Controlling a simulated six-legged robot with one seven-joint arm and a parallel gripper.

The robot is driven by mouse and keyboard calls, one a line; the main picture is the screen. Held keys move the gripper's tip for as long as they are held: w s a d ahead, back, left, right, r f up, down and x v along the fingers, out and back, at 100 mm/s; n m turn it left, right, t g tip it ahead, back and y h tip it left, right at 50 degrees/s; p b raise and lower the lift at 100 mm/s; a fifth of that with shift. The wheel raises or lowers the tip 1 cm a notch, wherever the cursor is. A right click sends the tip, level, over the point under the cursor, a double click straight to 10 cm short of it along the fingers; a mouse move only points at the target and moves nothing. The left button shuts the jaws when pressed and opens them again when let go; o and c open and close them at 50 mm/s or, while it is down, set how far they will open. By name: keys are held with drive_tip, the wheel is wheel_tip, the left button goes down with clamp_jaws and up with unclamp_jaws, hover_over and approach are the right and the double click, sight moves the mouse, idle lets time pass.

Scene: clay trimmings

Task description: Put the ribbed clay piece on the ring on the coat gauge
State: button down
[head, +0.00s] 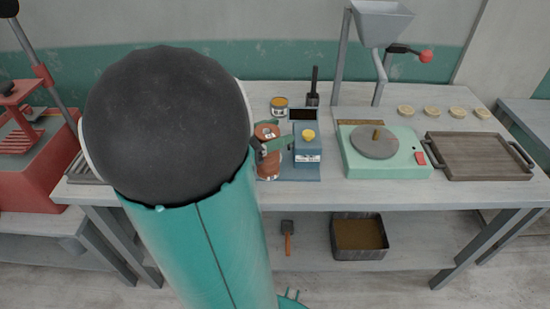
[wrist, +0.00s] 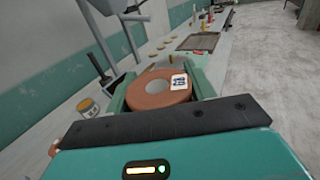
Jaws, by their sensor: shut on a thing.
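The clay piece (head: 268,170) is terracotta and round, with a pale label. In the wrist view its ring-shaped top (wrist: 147,98) shows a central hole and a printed label. My gripper (head: 275,146) is shut on it, with teal jaws on both sides. The coat gauge (head: 308,150) is a blue-grey box with a yellow knob and a dark display, just right of the piece. The piece overlaps the left part of the gauge's base in the head view; I cannot tell whether it touches. The ring on the gauge is not distinguishable.
A tin (head: 279,108) stands behind the piece. Right of the gauge are a green wheel unit (head: 390,166), a wooden tray (head: 478,178) and several small pale discs (head: 431,112). A hopper (head: 381,20) rises behind. My arm hides the bench's left part.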

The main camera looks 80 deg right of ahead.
drive_tip(key=shift+w, duration=0.15)
drive_tip(key=w+d+f, duration=0.3)
drive_tip(key=d+f, duration=0.5)
drive_tip(key=d, duration=0.5)
drive_tip(key=shift+d, duration=0.35)
drive_tip(key=shift+f, duration=0.15)
drive_tip(key=c, duration=0.6)
unclamp_jaws()
drive_tip(key=shift+f, duration=0.1)
drive_tip(key=shift+o, duration=0.4)
